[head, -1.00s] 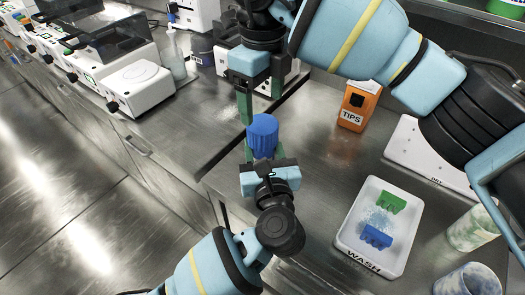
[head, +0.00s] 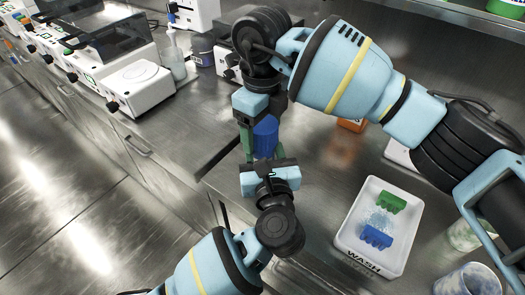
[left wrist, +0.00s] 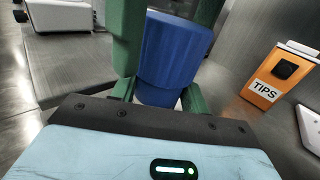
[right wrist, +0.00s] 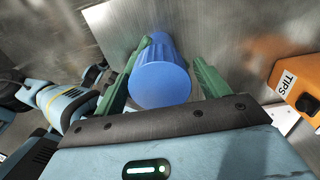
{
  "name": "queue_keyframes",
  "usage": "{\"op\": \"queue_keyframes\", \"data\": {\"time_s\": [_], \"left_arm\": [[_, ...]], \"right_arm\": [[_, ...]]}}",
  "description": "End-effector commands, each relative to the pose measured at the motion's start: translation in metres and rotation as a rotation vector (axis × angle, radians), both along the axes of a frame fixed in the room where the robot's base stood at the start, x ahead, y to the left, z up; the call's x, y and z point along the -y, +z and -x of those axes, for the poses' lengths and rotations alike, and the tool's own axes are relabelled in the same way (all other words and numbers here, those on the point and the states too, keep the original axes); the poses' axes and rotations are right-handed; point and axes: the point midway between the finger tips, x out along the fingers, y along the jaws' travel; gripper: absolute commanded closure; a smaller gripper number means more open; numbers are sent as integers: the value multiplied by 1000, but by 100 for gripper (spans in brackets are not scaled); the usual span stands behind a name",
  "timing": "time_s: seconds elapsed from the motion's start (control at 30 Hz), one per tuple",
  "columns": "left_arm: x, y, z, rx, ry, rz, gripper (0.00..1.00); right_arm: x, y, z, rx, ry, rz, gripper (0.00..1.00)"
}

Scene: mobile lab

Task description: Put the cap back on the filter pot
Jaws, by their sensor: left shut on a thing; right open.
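The ribbed blue cap (head: 265,137) stands upright between my two grippers. It shows large in the left wrist view (left wrist: 172,55) and from above in the right wrist view (right wrist: 160,84). My left gripper (head: 266,161) is shut low down on the filter pot, of which only a pale sliver (left wrist: 150,102) shows under the blue part; the rest is hidden. My right gripper (right wrist: 172,52) points down from above, open, with its green fingers on either side of the cap. The left finger in its view is close to the cap; a gap shows at the other.
A white WASH tray (head: 355,245) with a green and a blue rack stands at the right. An orange TIPS box (left wrist: 273,78) is behind. Cups (head: 468,280) stand at the lower right. White instruments (head: 140,85) line the left bench.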

Motion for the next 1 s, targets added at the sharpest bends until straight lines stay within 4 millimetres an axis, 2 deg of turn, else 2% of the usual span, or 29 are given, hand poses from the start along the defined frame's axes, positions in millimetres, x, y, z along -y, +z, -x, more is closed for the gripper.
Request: {"op": "queue_keyframes", "data": {"time_s": [0.4,0.7,0.77,0.93,0.97,1.0], "left_arm": [[0,0,0,0,0,0,100],[0,0,0,0,0,0,100],[0,0,0,0,0,0,100],[0,0,0,0,0,0,100],[0,0,0,0,0,0,100],[0,0,0,0,0,0,100]], "right_arm": [[0,-6,0,-1,1,1,27],[0,-6,0,0,1,0,66],[0,-6,0,0,1,0,71],[0,-6,0,0,-2,0,71],[0,-6,0,0,-2,0,43],[0,-6,0,0,-2,0,37]]}}
